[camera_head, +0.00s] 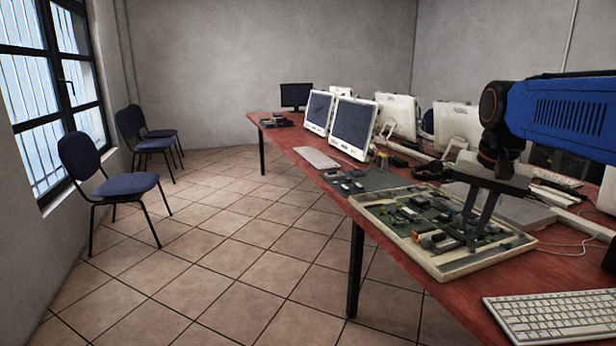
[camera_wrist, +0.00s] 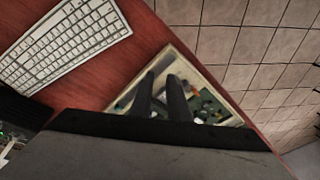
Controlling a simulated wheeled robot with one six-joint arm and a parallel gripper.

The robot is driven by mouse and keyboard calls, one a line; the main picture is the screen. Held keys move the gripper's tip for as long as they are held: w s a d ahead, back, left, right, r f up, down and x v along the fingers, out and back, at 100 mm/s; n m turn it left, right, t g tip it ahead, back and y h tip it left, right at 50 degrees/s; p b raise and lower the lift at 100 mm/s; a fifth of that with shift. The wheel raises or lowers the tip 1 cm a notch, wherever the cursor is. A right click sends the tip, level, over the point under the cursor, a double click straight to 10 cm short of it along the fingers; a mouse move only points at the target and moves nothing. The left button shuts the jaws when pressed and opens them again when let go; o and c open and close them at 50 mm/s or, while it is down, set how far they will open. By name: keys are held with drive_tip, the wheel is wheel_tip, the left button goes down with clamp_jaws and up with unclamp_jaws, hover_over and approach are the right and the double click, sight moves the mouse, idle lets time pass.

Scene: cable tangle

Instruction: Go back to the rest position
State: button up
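My gripper (camera_head: 474,230) points down over the beige tray (camera_head: 372,226) of green circuit boards on the red table. Its two dark fingers stand apart with a narrow gap, and I see nothing held between them. In the wrist view the gripper (camera_wrist: 162,76) also shows its fingers apart, above the tray's corner (camera_wrist: 178,52) and a green board (camera_wrist: 208,104). My blue arm comes in from the right in the head view. Whether the fingertips touch the boards is hard to tell.
A white keyboard (camera_head: 556,318) lies at the near right of the red table (camera_head: 455,305). Monitors (camera_head: 354,124) stand further back, with cables and a grey slab (camera_head: 512,207) behind the tray. Blue chairs (camera_head: 125,184) line the window wall. The tiled floor (camera_head: 225,265) is clear.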

drive_tip(key=s+a+f+n+t, duration=0.1)
drive_tip(key=s+a+f+n, duration=0.2)
drive_tip(key=s+f, duration=0.5)
drive_tip(key=s+a+f+n+t, duration=0.1)
drive_tip(key=s+a+f+n, duration=0.2)
drive_tip(key=s+f, duration=0.5)
drive_tip(key=s+n, duration=0.1)
drive_tip(key=s, duration=0.2)
drive_tip(key=shift+a+f, duration=0.15)
drive_tip(key=shift+f, duration=0.25)
idle(0.6)
